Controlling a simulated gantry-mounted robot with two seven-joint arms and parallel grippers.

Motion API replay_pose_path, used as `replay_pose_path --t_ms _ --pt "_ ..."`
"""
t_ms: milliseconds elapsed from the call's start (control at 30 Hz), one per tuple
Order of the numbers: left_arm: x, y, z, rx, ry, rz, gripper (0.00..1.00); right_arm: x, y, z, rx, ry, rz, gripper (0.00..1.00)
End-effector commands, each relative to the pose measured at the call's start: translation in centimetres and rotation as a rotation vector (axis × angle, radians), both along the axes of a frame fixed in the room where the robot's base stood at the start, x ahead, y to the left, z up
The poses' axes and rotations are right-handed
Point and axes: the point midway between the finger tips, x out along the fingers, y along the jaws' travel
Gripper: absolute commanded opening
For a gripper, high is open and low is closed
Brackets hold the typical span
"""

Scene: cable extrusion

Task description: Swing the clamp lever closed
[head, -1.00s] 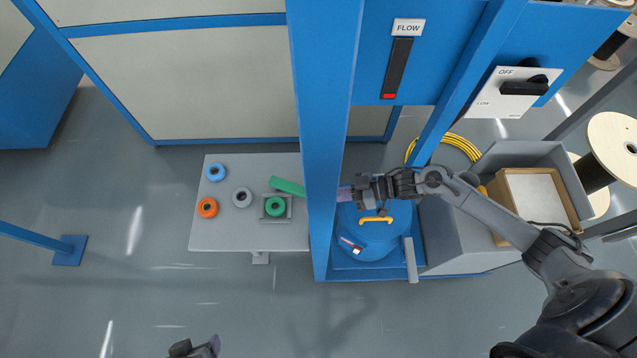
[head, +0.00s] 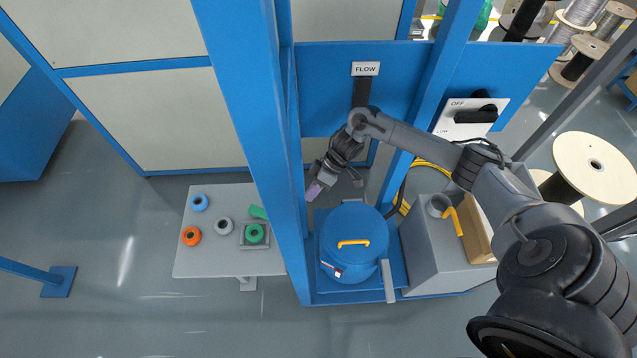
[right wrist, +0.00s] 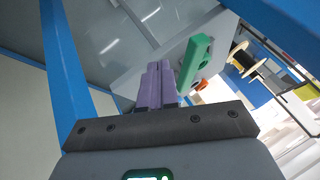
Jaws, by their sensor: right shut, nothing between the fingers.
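I see no clear contact with the bar. My left gripper is out of view.
The blue post (head: 250,110) stands between gripper and table. The grey table (head: 200,262) carries blue, orange, grey and green rings. A blue drum (head: 352,222) with a yellow handle stands below the gripper. A FLOW gauge panel (head: 325,85) is behind the arm.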

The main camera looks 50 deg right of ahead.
Motion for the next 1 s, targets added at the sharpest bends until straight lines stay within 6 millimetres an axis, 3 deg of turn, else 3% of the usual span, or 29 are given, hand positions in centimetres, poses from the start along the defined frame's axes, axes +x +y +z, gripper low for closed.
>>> replay_pose_path --t_ms 167,467,1000 --pt "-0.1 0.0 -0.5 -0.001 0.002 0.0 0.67 0.6 2.0 -2.7 0.002 0.0 0.0 0.0" --pt "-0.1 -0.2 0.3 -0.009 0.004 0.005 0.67 -0.6 5.0 -2.5 -0.001 -0.001 0.003 0.0" --pt "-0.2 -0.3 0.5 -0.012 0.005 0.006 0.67 -0.8 5.8 -2.5 -0.001 -0.002 0.0 0.0"
